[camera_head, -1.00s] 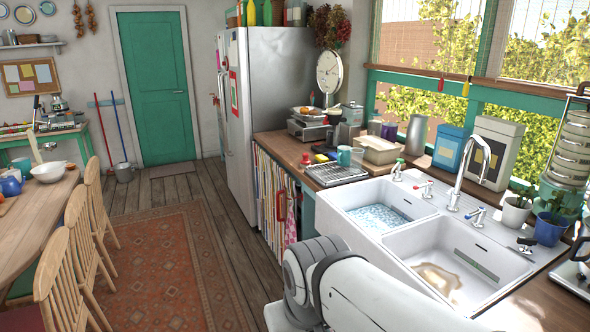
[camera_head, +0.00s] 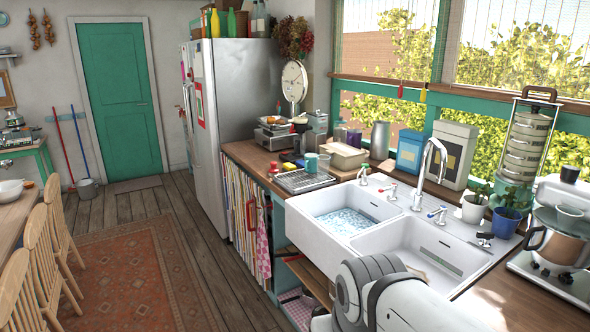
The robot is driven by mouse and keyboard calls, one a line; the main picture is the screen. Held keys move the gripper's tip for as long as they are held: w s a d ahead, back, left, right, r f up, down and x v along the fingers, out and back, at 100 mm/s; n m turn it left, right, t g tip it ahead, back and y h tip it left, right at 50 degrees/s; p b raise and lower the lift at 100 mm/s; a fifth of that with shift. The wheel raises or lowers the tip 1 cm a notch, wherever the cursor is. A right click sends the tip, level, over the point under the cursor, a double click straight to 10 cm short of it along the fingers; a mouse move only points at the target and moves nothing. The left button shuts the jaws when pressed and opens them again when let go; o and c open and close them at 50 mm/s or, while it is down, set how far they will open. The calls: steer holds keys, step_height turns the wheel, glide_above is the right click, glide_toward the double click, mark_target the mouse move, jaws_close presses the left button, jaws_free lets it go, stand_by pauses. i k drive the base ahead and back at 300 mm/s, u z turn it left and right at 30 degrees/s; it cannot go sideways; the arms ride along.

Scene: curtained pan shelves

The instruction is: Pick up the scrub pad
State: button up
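I cannot make out the scrub pad for certain. Small items lie on the wooden counter (camera_head: 247,156) by the wire drying rack (camera_head: 303,181), and they are too small to tell apart. The white double sink (camera_head: 340,240) is to their right. Its left basin (camera_head: 345,220) holds bluish, foamy water. The right basin (camera_head: 430,248) is partly hidden by my white and grey arm, which enters at the bottom. My gripper is outside the picture.
A teal mug (camera_head: 311,163) stands by the rack. Open wooden shelves show under the sink, beside a pink cloth (camera_head: 263,245). Chairs (camera_head: 45,250) line the left; the rug (camera_head: 130,270) is clear.

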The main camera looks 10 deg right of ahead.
mark_target(288, 167)
steer(key=z, duration=0.15)
steer(key=i, duration=1.5)
steer(key=u, duration=0.1)
steer(key=k, duration=0.5)
steer(key=z, duration=1.45)
steer(key=k, duration=0.85)
steer(key=u, duration=0.7)
steer(key=i, duration=0.15)
steer(key=z, duration=0.1)
